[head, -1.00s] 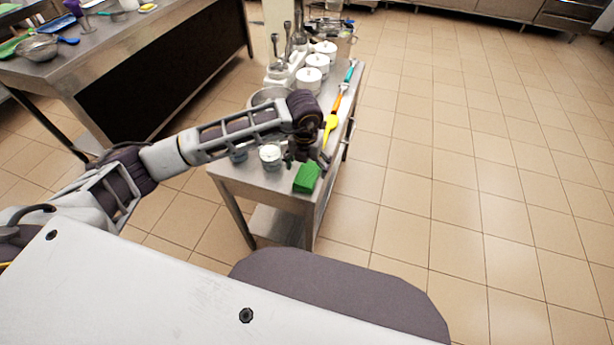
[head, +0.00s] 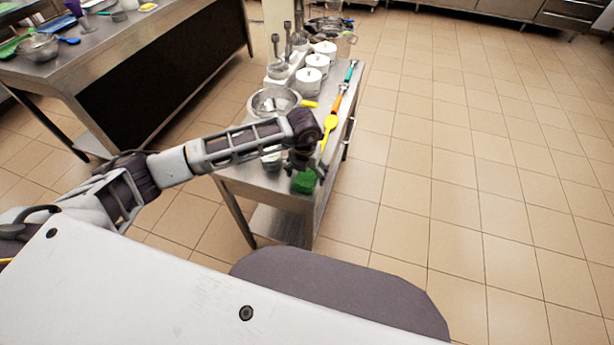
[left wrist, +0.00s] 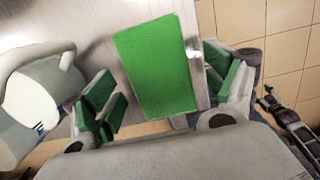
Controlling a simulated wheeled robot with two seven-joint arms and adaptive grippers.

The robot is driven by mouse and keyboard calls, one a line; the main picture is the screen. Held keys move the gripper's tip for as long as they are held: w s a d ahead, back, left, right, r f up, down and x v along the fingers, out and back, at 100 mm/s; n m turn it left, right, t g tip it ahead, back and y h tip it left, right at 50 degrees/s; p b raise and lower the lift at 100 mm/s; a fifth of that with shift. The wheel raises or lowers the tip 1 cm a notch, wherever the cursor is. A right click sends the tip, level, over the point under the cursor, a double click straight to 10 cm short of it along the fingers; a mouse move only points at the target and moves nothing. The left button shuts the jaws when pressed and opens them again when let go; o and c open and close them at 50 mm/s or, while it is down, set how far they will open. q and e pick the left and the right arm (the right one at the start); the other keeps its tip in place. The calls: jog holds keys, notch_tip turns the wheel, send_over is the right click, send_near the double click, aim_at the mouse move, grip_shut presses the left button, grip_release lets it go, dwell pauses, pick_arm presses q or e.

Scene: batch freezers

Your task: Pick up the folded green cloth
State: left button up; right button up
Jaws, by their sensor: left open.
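The folded green cloth (head: 304,182) lies on the near right corner of the steel table. In the left wrist view the cloth (left wrist: 154,66) is a bright green rectangle between the two fingers, apart from both. My left gripper (head: 307,167) is over the cloth and partly hides it in the head view. In the left wrist view my left gripper (left wrist: 164,97) is open and empty, its green pads on either side of the cloth. My right gripper is not seen in the head view; a dark arm part shows at the right of the wrist view.
The steel table (head: 262,186) also bears a metal bowl (head: 275,101), white canisters (head: 308,79) and a yellow spoon (head: 330,124). Open tiled floor (head: 450,190) lies to the right.

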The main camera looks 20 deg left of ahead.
aim_at(307, 174)
pick_arm(q)
jog(key=c, duration=1.1)
jog(key=shift+c, duration=0.4)
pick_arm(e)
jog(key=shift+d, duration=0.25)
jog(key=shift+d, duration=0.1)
pick_arm(q)
jog(key=shift+r, duration=0.15)
notch_tip(307, 174, up, 9)
jog(key=shift+f+b, duration=0.15)
jog(key=shift+b, duration=0.25)
jog(key=shift+r, duration=0.55)
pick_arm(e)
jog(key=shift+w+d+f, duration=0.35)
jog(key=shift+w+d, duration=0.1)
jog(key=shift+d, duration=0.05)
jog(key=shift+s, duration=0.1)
